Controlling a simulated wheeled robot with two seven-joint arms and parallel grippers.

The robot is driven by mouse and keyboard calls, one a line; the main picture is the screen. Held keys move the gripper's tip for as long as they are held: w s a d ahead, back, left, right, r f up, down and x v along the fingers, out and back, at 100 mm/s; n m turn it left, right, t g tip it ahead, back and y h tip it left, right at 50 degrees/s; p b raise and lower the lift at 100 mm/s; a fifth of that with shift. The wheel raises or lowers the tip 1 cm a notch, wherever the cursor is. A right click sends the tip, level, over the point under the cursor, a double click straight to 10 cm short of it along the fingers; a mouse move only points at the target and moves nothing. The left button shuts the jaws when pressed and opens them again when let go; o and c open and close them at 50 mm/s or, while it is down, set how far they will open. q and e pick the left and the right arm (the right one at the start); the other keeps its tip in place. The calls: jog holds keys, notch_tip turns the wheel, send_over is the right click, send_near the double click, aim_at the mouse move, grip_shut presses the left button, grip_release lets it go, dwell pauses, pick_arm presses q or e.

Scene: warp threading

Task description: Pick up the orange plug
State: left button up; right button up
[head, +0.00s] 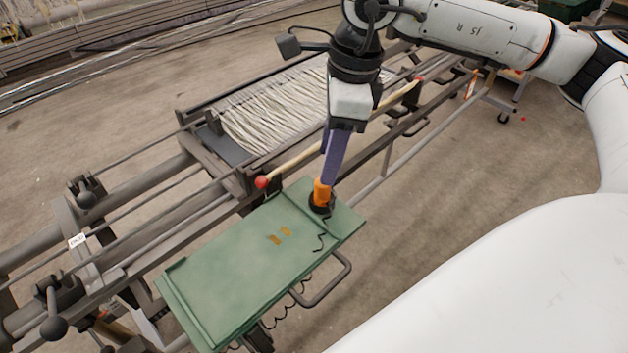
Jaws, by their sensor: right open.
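The orange plug (321,192) stands on the green tray (225,262) near its far right end, with a dark round part at its foot and a thin dark cord beside it. My right gripper (327,176) points down right above the plug, its purple fingers reaching to the plug's top. The fingers overlap in this view, so the gap between them is hidden; the gripper is open. I cannot tell whether the fingers touch the plug. My left gripper is not in view.
A loom frame with pale threads (265,110) stands behind the tray. A pale rod with a red ball end (262,182) runs close by the tray's far edge. A metal handle (335,280) sticks out at the tray's near side. Two small orange-brown marks lie mid-tray.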

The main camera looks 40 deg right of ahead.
aim_at(322, 192)
jog(key=shift+s+a+f, duration=0.1)
jog(key=shift+s+f, duration=0.1)
jog(key=shift+f, duration=0.45)
jog(key=shift+w+f, duration=0.1)
jog(key=shift+f, duration=0.55)
jog(key=f, duration=0.2)
jog(key=w+f+p, duration=0.1)
jog(key=f, duration=0.2)
jog(key=shift+a, duration=0.2)
jog(key=shift+w, duration=0.1)
grip_shut()
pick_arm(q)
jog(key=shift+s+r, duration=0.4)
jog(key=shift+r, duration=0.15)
